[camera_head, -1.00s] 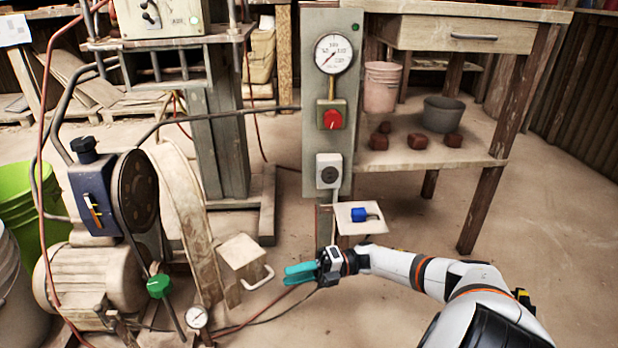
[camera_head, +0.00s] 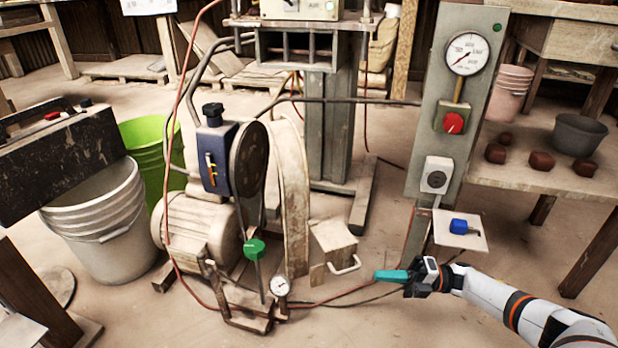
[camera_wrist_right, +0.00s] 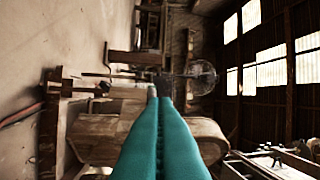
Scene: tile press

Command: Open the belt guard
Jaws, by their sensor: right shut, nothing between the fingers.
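The belt guard looks to be the tall, curved beige cover (camera_head: 293,200) beside the compressor's dark flywheel (camera_head: 248,160). A beige box (camera_head: 333,238) with a pale bar handle (camera_head: 345,269) stands at its right; I cannot tell whether they are joined. My right gripper (camera_head: 380,275) has teal fingers, shut and empty, pointing left. Its tips are just right of the handle, apart from it in the picture. In the right wrist view, the shut fingers (camera_wrist_right: 160,105) point towards a rounded beige housing (camera_wrist_right: 95,138), partly hidden behind them. My left gripper is not in view.
A grey panel (camera_head: 440,100) with a gauge and red knob rises behind my right gripper. A small shelf with a blue knob (camera_head: 459,226) sits above my wrist. A green-handled lever (camera_head: 254,248) and small gauge (camera_head: 281,286) stand left. Open floor lies in front.

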